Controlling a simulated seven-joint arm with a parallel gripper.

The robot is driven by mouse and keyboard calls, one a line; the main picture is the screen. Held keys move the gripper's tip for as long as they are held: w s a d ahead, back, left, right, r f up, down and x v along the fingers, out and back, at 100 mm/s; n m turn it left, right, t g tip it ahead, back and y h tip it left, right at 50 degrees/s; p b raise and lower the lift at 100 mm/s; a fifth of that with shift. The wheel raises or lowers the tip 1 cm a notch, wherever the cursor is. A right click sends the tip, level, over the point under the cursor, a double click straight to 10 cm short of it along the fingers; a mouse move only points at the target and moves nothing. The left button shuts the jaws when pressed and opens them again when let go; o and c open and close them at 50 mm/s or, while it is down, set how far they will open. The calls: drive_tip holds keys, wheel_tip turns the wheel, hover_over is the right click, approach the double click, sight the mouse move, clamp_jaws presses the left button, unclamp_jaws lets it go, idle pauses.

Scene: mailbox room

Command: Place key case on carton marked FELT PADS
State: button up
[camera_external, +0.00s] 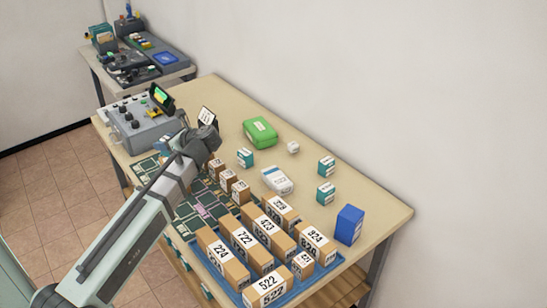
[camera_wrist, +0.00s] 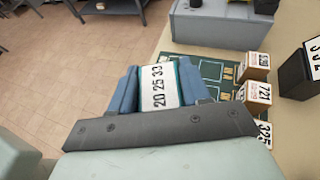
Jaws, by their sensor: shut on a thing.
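My gripper (camera_external: 199,146) is above the left part of the table, near the grey control box. In the wrist view my gripper (camera_wrist: 157,80) is shut on a teal box with a white label (camera_wrist: 158,88) reading 20 25 33. The external view hides this box behind the gripper. I cannot tell which thing is the key case. A green case (camera_external: 260,132) lies at the back of the table. No label reading FELT PADS is legible; the brown cartons (camera_external: 241,240) carry white number labels such as 722 and 522.
A blue tray (camera_external: 238,299) holds several cartons at the front. Small cartons (camera_external: 240,193) stand by a green circuit-patterned mat (camera_external: 187,209). Teal-and-white boxes (camera_external: 326,167), a white box (camera_external: 277,180) and a blue box (camera_external: 349,225) stand to the right. A grey control box (camera_external: 140,125) is at left.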

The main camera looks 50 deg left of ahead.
drive_tip(key=shift+f, duration=2.4)
drive_tip(key=o, duration=1.1)
drive_tip(key=shift+f, duration=0.1)
drive_tip(key=shift+w+d+r, duration=0.1)
drive_tip(key=shift+r, duration=0.1)
drive_tip(key=v, duration=1.1)
drive_tip(key=shift+d+r, duration=0.25)
drive_tip(key=shift+d, duration=0.1)
drive_tip(key=shift+o, duration=0.2)
